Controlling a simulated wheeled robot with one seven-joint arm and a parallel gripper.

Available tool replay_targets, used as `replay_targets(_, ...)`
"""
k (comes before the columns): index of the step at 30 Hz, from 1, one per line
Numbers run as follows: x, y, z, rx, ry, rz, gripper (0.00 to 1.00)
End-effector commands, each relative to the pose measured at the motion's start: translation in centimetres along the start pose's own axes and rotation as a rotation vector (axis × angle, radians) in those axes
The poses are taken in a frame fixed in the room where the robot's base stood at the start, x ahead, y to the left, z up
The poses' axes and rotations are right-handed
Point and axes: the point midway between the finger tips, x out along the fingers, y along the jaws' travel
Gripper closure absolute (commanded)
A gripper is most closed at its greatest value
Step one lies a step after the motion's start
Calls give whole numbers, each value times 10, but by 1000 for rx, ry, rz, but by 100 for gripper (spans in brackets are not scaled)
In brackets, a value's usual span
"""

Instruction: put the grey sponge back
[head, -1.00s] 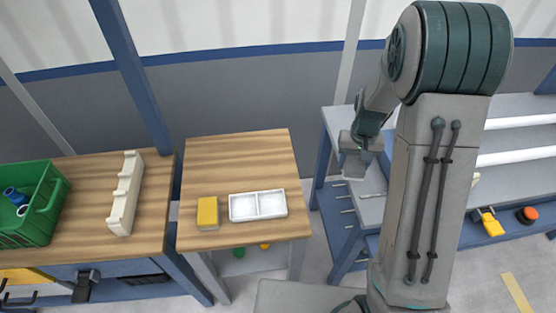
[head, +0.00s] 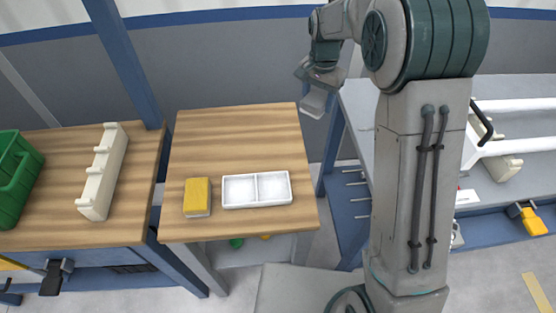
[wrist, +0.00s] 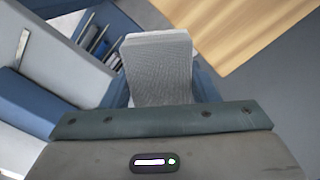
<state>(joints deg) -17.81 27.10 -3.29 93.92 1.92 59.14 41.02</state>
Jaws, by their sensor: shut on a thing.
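My gripper (head: 318,82) is raised in the air just right of the far right corner of the small wooden table. It is shut on the grey sponge (head: 314,101), which hangs tilted below the fingers. In the wrist view the grey sponge (wrist: 160,68) fills the space between the fingers, with a paler layer along its far end. A white tray with two empty compartments (head: 257,205) lies on the small wooden table (head: 240,140). A yellow sponge (head: 197,194) with a pale underside lies just left of the tray.
A bench at left holds a cream slotted rack (head: 103,172) and a green crate (head: 15,180). A grey-topped blue bench (head: 357,125) with white pipes stands at right. The small table's far half is clear.

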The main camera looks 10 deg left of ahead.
Motion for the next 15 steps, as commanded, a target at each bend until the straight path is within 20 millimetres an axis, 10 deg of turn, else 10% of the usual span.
replay_targets(15,34,-33,65,55,0,4,71)
